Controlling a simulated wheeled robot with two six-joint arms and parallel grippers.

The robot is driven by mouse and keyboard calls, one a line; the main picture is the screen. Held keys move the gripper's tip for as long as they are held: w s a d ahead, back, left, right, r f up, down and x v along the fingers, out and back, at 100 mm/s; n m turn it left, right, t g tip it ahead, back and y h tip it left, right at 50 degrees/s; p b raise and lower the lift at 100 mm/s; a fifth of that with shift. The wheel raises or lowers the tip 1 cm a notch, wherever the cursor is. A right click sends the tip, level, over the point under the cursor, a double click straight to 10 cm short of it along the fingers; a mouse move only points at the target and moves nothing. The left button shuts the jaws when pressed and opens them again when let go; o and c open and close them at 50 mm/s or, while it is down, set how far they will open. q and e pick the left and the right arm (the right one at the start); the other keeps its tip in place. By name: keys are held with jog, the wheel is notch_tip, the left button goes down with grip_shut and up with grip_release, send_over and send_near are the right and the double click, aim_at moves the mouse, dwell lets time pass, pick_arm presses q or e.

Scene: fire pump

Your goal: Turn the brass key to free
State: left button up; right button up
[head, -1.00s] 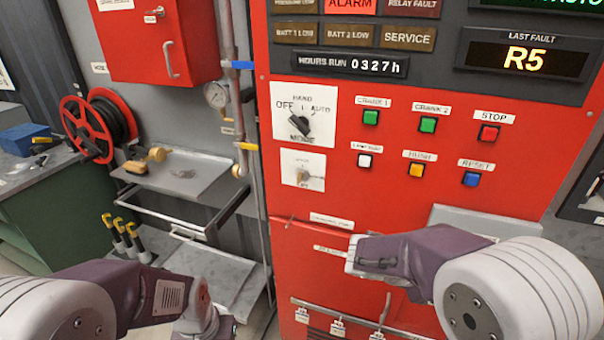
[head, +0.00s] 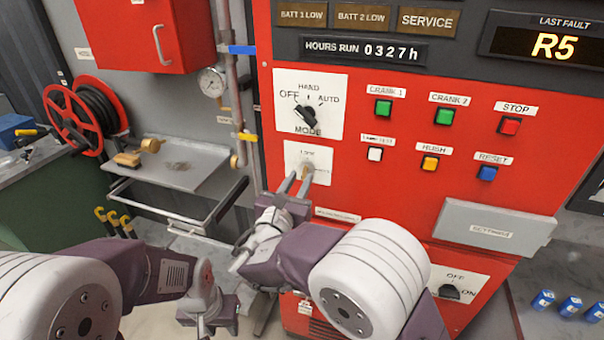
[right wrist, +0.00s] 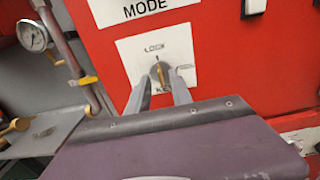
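The brass key (right wrist: 159,72) sits in a lock on a white plate (head: 296,155) on the red panel, below the MODE selector. In the right wrist view the key stands about upright under the LOCK mark. Other marks on the plate are too small or covered to read. My right gripper (right wrist: 160,88) is at the plate, with one finger on each side of the key and gaps showing, so it is open around it. In the head view its fingers (head: 297,183) partly cover the plate. My left gripper (head: 208,312) hangs low at bottom left, away from the panel; its fingers are unclear.
The MODE selector (head: 306,114) is just above the plate. Several push buttons, such as the white one (head: 375,154), are to the right. A grey box (head: 494,228) juts out lower right. A pipe with a gauge (head: 211,82) and a metal shelf (head: 190,165) are on the left.

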aim_at(305, 172)
jog(key=shift+x, duration=1.05)
jog(key=shift+w, duration=0.15)
grip_shut()
